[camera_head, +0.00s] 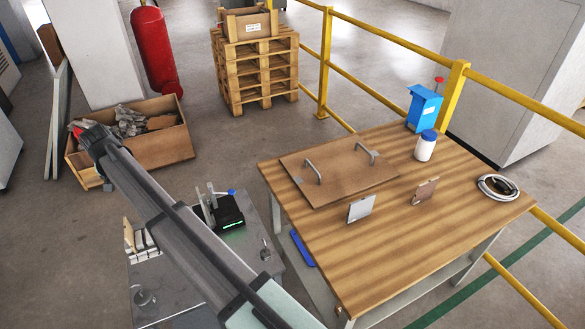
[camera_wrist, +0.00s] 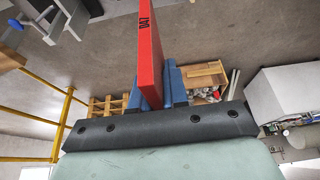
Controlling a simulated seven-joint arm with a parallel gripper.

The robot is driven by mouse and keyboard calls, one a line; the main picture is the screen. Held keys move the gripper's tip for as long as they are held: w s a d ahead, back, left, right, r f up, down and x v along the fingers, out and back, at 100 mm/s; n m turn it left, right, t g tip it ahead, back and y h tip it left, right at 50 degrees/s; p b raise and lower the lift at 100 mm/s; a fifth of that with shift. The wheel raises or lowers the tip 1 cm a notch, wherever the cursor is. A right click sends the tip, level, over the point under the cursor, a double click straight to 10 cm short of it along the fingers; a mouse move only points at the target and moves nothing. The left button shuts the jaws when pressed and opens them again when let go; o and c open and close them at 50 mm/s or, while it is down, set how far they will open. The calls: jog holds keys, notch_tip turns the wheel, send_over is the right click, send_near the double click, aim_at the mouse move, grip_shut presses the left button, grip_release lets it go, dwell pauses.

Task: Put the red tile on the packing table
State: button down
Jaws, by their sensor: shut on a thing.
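The wooden-topped table (camera_head: 390,262), likely the packing table, is at the right, well away from the gripper. A light grey tile (camera_head: 360,208) and a brownish tile (camera_head: 425,190) stand upright on it.
A brown board with two handles (camera_head: 335,185), a white bottle (camera_head: 425,148), a blue box (camera_head: 424,108) and a coiled cable (camera_head: 497,187) occupy the table; its front is clear. A grey bench (camera_head: 180,290) carries a black device (camera_head: 218,214). Yellow rails (camera_head: 390,92) run behind.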

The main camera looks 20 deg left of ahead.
jog(key=w+d+m+h, duration=0.1)
jog(key=w+d+m, duration=0.1)
jog(key=w+d, duration=1.4)
jog(key=w+d+m, duration=0.1)
jog(key=w+d, duration=1.1)
jog(key=w, duration=0.7)
jog(key=w+d+m, duration=0.1)
jog(key=w+d, duration=0.4)
jog(key=d, duration=0.4)
jog(key=w+d+m+t+h, duration=0.1)
jog(key=w+d, duration=0.5)
jog(key=d, duration=0.4)
jog(key=w+d+m, duration=0.1)
jog(key=w+d, duration=0.4)
jog(key=d, duration=0.4)
jog(key=w+d+m+h, duration=0.1)
jog(key=w+d+m, duration=0.1)
jog(key=d, duration=1.9)
jog(key=w+d+m, duration=0.1)
jog(key=w+d, duration=0.1)
jog(key=d, duration=2)
jog(key=shift+w+a+f, duration=0.1)
jog(key=shift+f, duration=3.5)
jog(key=shift+w+f, duration=0.1)
jog(key=shift+f, duration=3.45)
jog(key=shift+f, duration=0.15)
